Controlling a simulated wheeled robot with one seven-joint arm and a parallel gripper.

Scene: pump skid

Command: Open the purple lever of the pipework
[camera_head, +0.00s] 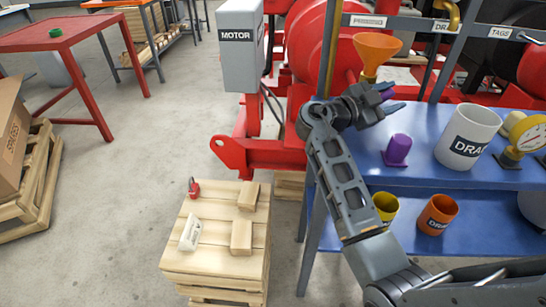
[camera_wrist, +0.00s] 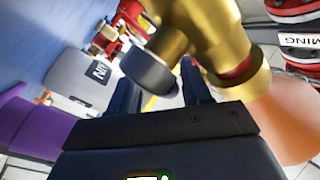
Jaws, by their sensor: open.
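In the head view, a small purple piece (camera_head: 387,94) shows among my gripper's fingers at the pipework above the blue table; it looks like the lever, but most of it is hidden. My gripper (camera_head: 390,97) is open and points right, just below the orange funnel (camera_head: 377,47). In the wrist view, a brass pipe body (camera_wrist: 205,30) with a grey round end (camera_wrist: 148,70) lies just ahead of my gripper (camera_wrist: 160,85), partly across the space between the fingers. I cannot tell whether they touch. The lever is not clearly seen in the wrist view.
A purple flanged cylinder (camera_head: 397,150), a white drain bucket (camera_head: 467,137) and a yellow gauge (camera_head: 527,132) stand on the blue table (camera_head: 425,118). A grey motor box (camera_head: 240,45) stands left of the arm. A wooden crate (camera_head: 215,265) stands below.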

